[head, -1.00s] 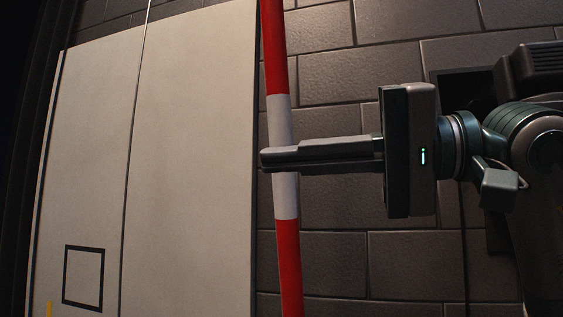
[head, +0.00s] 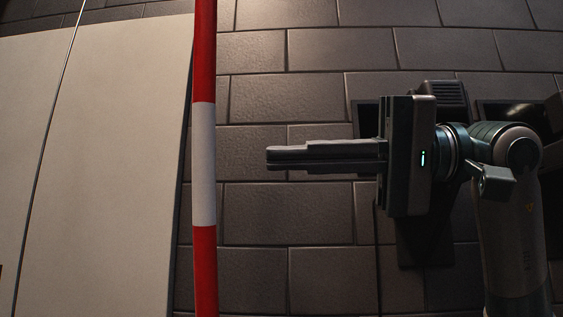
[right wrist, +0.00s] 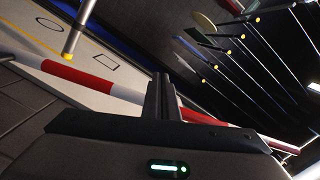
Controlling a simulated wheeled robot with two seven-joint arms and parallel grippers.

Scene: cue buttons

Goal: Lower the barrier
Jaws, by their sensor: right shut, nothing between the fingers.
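The barrier is a red and white striped pole (head: 204,165). In the head view it runs from the top edge to the bottom edge, left of my right gripper. My right gripper (head: 268,158) is shut and empty, its fingers pointing left, with a gap in the picture between the fingertips and the pole. In the right wrist view the barrier (right wrist: 78,75) runs slantwise behind the shut fingers (right wrist: 160,80). My left gripper is in neither view.
A pale floor panel (head: 110,170) lies left of the pole, with dark paving (head: 290,215) on the other side. The right wrist view shows a yellow-footed post (right wrist: 72,42) near the upper left and a row of thin bars (right wrist: 240,55) with yellow ends.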

